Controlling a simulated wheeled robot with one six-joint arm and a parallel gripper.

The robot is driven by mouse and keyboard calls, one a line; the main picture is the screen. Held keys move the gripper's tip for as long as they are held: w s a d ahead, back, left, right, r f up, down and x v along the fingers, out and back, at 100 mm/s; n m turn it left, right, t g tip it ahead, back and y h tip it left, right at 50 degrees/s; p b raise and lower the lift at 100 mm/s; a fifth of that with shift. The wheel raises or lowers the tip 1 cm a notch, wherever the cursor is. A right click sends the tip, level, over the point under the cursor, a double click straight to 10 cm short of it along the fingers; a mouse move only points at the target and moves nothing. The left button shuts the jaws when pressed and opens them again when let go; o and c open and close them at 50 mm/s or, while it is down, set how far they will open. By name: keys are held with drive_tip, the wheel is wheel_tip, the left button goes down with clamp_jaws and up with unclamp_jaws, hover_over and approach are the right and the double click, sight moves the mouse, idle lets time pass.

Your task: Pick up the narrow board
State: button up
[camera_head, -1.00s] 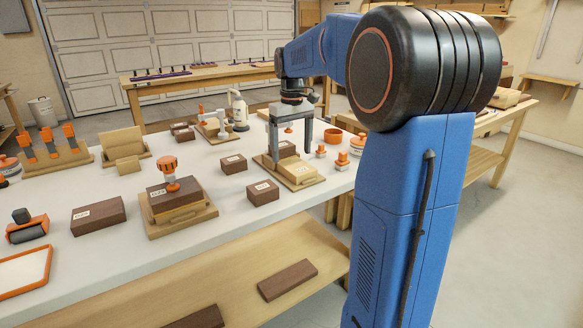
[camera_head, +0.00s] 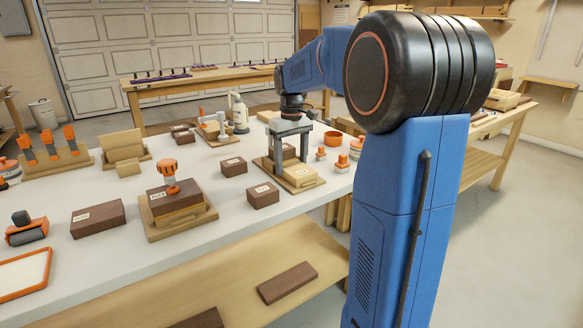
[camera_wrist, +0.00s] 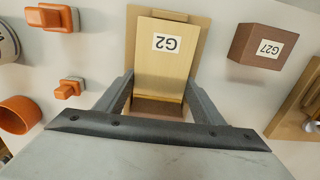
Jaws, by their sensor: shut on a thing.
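A dark brown board (camera_head: 289,152) stands at the back of a wooden tray (camera_head: 268,163) on the bench, behind a pale wood block (camera_head: 301,172). My gripper (camera_head: 290,160) reaches down over the tray with one finger on each side of the brown board, shut on it. In the wrist view the pale block (camera_wrist: 165,68) labelled G2 lies beyond my gripper (camera_wrist: 159,88). A strip of the brown board (camera_wrist: 158,107) shows between the fingers. The rest of it is hidden by my gripper.
A dark block (camera_wrist: 264,46) labelled G27 lies beside the tray. Orange knobbed pieces (camera_head: 342,160) and an orange ring (camera_head: 333,139) stand to the right. Another tray (camera_head: 178,222) with a stacked block stands nearer.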

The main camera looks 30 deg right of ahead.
sight(292, 164)
wheel_tip(292, 164, up, 10)
idle(0.6)
drive_tip(key=shift+d, duration=0.1)
